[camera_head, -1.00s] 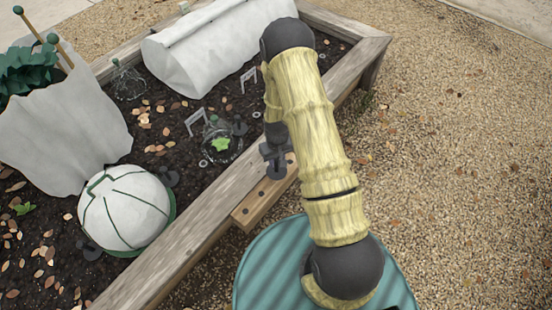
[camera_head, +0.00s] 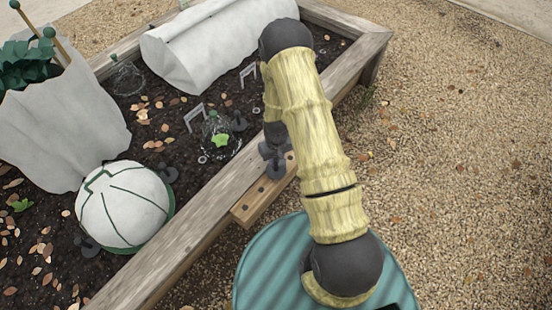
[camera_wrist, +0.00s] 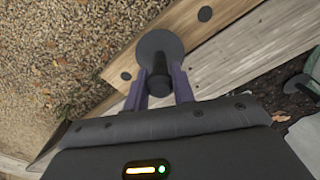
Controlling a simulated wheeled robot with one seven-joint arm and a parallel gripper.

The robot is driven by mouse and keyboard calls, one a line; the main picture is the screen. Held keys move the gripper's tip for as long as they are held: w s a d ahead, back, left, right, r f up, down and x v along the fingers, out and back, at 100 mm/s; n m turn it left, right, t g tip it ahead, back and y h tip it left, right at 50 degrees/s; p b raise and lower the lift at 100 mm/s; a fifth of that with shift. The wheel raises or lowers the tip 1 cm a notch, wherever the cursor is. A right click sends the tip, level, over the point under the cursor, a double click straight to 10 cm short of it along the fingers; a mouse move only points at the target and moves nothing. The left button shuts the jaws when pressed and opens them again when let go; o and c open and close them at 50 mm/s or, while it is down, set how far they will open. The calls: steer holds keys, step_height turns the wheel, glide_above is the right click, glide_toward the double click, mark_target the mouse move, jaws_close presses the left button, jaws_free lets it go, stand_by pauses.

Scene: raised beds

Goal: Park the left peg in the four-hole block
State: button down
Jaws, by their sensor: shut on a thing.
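The four-hole block is a pale wooden bar (camera_head: 254,208) along the outer side of the raised bed's near plank. In the wrist view the block (camera_wrist: 185,28) shows dark holes on either side of the peg. My gripper (camera_head: 274,145) is over the block's far part. In the wrist view my gripper (camera_wrist: 160,88) is shut on a dark peg (camera_wrist: 158,45) with a round disc. The disc covers the block's surface beneath it. I cannot tell whether the peg's tip is in a hole.
The bed's wooden plank (camera_head: 195,240) runs beside the block. A white dome (camera_head: 122,204), a clear cloche (camera_head: 216,136) over a green plant and a white fabric tunnel (camera_head: 215,42) stand in the bed. Other dark pegs (camera_head: 168,173) stand in the soil. Gravel (camera_head: 460,150) lies open at right.

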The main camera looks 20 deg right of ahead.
steer(key=shift+f+b, duration=0.45)
steer(key=shift+f, duration=0.4)
stand_by(0.5)
steer(key=c, duration=1.1)
jaws_free()
step_height(320, 180, up, 17)
steer(key=p, duration=0.3)
steer(key=shift+r, duration=0.15)
